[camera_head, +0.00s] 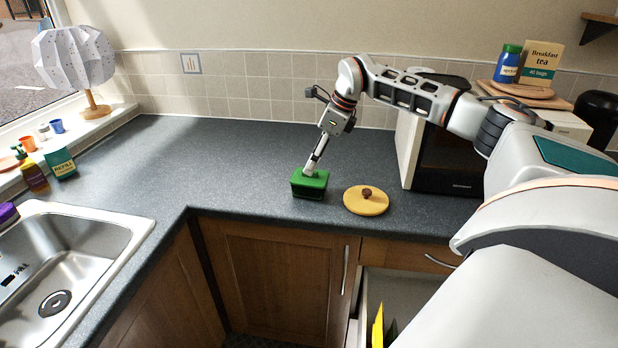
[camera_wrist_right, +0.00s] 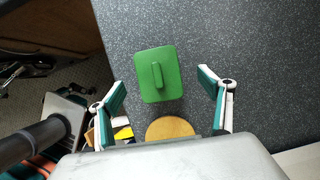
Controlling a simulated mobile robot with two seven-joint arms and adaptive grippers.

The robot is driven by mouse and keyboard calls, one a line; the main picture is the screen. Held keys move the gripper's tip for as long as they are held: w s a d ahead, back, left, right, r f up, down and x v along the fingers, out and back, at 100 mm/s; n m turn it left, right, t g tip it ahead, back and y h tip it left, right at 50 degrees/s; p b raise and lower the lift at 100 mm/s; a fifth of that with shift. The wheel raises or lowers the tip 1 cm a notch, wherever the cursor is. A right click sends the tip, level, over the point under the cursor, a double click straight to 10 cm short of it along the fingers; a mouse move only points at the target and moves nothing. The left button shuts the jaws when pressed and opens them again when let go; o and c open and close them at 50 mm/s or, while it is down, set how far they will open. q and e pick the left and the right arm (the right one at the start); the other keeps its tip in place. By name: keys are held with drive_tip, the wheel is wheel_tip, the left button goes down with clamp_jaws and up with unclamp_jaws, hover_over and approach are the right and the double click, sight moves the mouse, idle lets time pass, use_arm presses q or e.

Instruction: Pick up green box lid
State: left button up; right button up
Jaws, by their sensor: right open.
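The green box lid (camera_head: 311,176) sits on top of a green box (camera_head: 308,192) on the dark worktop. In the right wrist view the lid (camera_wrist_right: 160,74) shows from above with a raised bar handle in its middle. My right gripper (camera_head: 309,172) is over the lid in the head view. Its two fingers stand wide apart in the right wrist view (camera_wrist_right: 162,88), one on each side of the lid, with nothing between the pads in contact. The box body is mostly hidden under the lid there. My left gripper is not in view.
A round yellow lid with a brown knob (camera_head: 366,200) lies just right of the green box. A microwave (camera_head: 447,160) stands further right. A metal sink (camera_head: 70,262) is at the left, and a drawer (camera_head: 400,290) is open below the counter. The worktop left of the box is clear.

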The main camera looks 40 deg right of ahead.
sight(319, 180)
drive_tip(key=x, duration=0.4)
drive_tip(key=shift+s+a+f, duration=0.15)
drive_tip(key=shift+a+f, duration=0.05)
drive_tip(key=shift+a, duration=0.05)
drive_tip(key=shift+f, duration=0.35)
drive_tip(key=c, duration=1.1)
